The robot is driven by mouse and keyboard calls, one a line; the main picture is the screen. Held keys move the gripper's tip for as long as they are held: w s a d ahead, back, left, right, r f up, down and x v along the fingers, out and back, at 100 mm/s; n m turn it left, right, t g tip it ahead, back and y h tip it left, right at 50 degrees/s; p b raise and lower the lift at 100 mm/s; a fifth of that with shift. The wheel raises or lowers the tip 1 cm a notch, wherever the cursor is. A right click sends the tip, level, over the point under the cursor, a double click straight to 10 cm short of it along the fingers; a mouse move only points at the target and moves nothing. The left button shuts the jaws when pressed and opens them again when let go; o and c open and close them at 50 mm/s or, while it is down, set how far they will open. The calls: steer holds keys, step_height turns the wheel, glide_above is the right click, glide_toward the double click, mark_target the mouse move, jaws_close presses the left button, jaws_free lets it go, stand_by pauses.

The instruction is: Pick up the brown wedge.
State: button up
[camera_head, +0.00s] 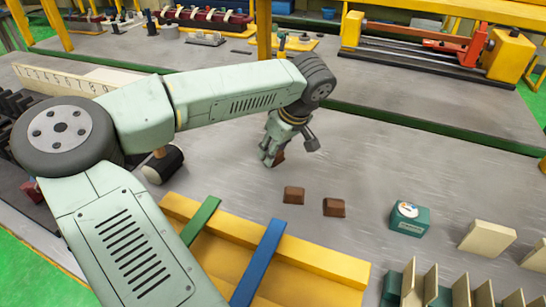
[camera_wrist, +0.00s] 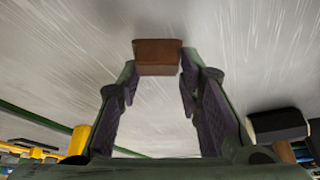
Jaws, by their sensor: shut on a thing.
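My gripper (camera_head: 272,158) is shut on a brown wedge (camera_wrist: 157,52), which sits between the fingertips in the wrist view (camera_wrist: 158,76). In the head view only a small part of this wedge (camera_head: 280,157) shows beside the fingers. I cannot tell whether it touches the grey bench or is just above it. Two more brown wedges lie on the bench in front of the gripper, one nearer (camera_head: 293,195) and one to its right (camera_head: 334,207).
A black mallet (camera_head: 163,165) lies left of the gripper. A yellow tray (camera_head: 330,264) with a green bar (camera_head: 201,219) and a blue bar (camera_head: 258,262) stands in front. A teal box (camera_head: 409,219) and cream blocks (camera_head: 487,237) are at right.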

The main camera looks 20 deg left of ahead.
jaws_close()
stand_by(0.3)
